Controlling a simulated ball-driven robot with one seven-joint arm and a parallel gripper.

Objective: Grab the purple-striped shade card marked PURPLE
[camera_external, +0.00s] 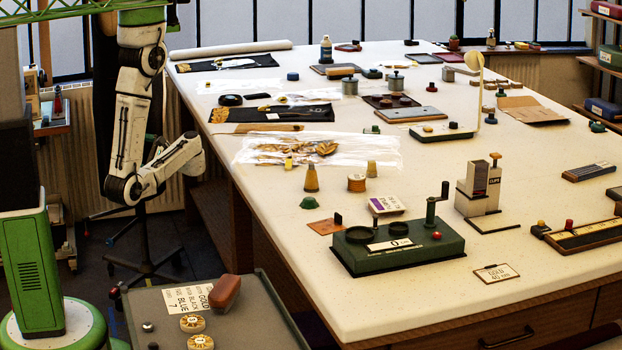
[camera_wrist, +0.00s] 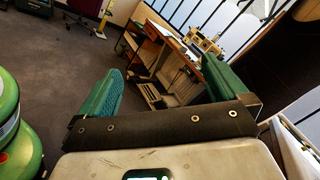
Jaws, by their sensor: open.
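The shade card (camera_external: 386,204) is a small pale card with a purple stripe along one side and small lettering. It lies on the white table behind the green crank device, in the external view. The wrist view does not show it. My gripper (camera_wrist: 158,88) is open and empty in the wrist view, its two green fingers wide apart over the floor. In the external view my arm is folded to the left of the table, well away from the card. The gripper's fingers are hard to make out there.
The green crank device (camera_external: 398,246) stands just in front of the card. Wooden cones, a spool (camera_external: 356,183) and a clear plastic bag (camera_external: 315,150) lie behind and left of it. A grey side cart (camera_external: 180,300) is in front.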

